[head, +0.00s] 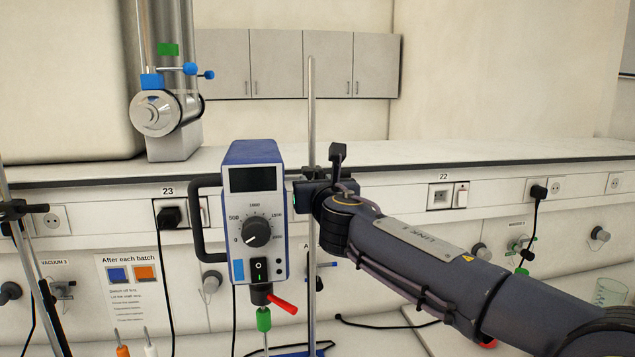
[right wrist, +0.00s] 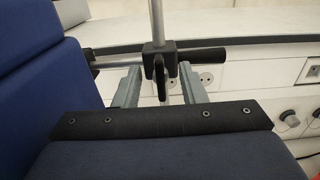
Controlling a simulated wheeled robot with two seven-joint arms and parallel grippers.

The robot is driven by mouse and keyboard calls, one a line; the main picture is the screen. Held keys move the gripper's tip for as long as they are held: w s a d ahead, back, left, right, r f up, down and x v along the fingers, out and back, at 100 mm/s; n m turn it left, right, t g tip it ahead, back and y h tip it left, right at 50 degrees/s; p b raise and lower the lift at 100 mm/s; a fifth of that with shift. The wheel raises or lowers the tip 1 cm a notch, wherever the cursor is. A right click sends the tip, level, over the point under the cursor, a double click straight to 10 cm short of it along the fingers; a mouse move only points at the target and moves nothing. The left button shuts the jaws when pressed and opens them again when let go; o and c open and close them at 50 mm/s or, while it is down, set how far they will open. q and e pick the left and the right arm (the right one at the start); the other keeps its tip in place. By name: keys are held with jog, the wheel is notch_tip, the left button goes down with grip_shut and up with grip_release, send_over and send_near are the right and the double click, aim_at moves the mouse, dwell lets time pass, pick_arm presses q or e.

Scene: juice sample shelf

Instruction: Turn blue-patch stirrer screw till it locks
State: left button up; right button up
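The stirrer (head: 255,205) has a dark display, a dial and a blue patch (head: 237,270) on its lower front. It is mounted beside an upright metal rod (head: 312,100). In the right wrist view a dark clamp with a wing-shaped screw (right wrist: 160,78) sits on the rod. My right gripper (right wrist: 159,88) is open, with one grey finger on each side of the screw. Gaps show between fingers and screw. In the head view my right arm reaches in from the right to the clamp, and the fingers are hidden there. My left gripper is out of view.
Another stand clamp (head: 20,210) is at the far left. The bench wall (head: 400,190) with sockets is behind. A glass beaker (head: 610,291) stands at the right edge.

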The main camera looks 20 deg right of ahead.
grip_shut()
jog(key=shift+s+d+f+m+b, duration=0.1)
jog(key=shift+m+b, duration=1.9)
jog(key=shift+m, duration=0.95)
jog(key=shift+w+d+f+m+b, duration=0.15)
jog(key=shift+m+b, duration=1.8)
jog(key=shift+m, duration=1.05)
jog(key=shift+s+f+m+b, duration=0.1)
jog(key=shift+s+m+b, duration=0.05)
jog(key=shift+m+b, duration=2.35)
jog(key=shift+m+p, duration=0.45)
jog(key=shift+m, duration=0.3)
